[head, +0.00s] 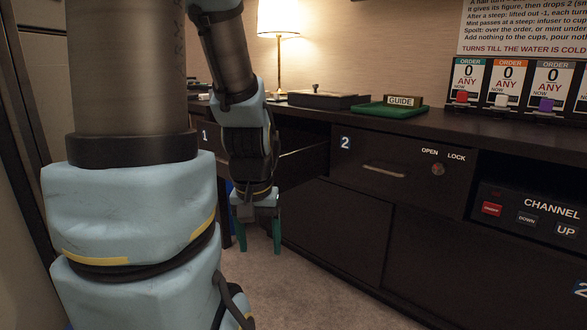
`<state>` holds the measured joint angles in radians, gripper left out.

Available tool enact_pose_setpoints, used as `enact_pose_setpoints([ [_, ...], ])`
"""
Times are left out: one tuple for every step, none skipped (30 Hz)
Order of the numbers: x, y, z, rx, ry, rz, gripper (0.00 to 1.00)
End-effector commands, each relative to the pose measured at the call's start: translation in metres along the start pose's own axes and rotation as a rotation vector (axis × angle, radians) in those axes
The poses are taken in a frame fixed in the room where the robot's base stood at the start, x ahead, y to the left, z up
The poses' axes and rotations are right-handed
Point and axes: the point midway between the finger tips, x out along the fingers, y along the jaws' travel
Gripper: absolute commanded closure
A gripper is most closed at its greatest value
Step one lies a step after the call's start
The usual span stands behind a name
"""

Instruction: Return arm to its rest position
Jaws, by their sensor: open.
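My gripper (258,238) hangs at the left-centre of the head view, pointing down above the carpet in front of the dark cabinet. Its two green fingers are spread apart with nothing between them. My arm fills the left of the picture and hides part of the cabinet and what lies behind it.
Drawer 1 (300,152) appears pulled out behind my arm. Drawer 2 (385,172), with an OPEN/LOCK knob (438,169), is shut. The counter holds a lamp (278,22), a dark tray (322,100), a green tray (392,111) and order displays (508,82). Carpet (325,290) is clear.

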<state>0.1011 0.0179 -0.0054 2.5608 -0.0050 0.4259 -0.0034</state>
Motion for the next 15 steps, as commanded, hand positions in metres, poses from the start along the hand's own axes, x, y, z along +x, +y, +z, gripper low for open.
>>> enact_pose_setpoints([
  [-0.022, 0.0, -0.003, 0.0, 0.0, 0.0, 0.28],
  [-0.028, 0.0, -0.004, 0.0, 0.0, 0.0, 0.28],
  [-0.037, 0.001, -0.005, 0.001, 0.0, 0.0, 0.28],
  [-0.043, 0.001, -0.006, 0.001, 0.001, 0.0, 0.28],
  [-0.05, 0.001, -0.007, 0.001, 0.001, 0.0, 0.28],
  [-0.059, 0.001, -0.009, 0.001, 0.001, 0.0, 0.28],
  [-0.068, 0.001, -0.01, 0.001, 0.001, 0.0, 0.28],
  [-0.076, 0.001, -0.011, 0.001, 0.001, 0.0, 0.28],
  [-0.088, 0.001, -0.013, 0.001, 0.001, 0.0, 0.28],
  [-0.098, 0.001, -0.014, 0.001, 0.001, 0.0, 0.28],
  [-0.107, 0.001, -0.016, 0.001, 0.001, 0.0, 0.28],
  [-0.121, 0.001, -0.018, 0.001, 0.002, 0.0, 0.28],
  [-0.13, 0.001, -0.019, 0.001, 0.002, 0.0, 0.28],
  [-0.14, 0.001, -0.02, 0.001, 0.002, 0.0, 0.28],
  [-0.152, 0.001, -0.022, 0.001, 0.002, 0.0, 0.28],
])
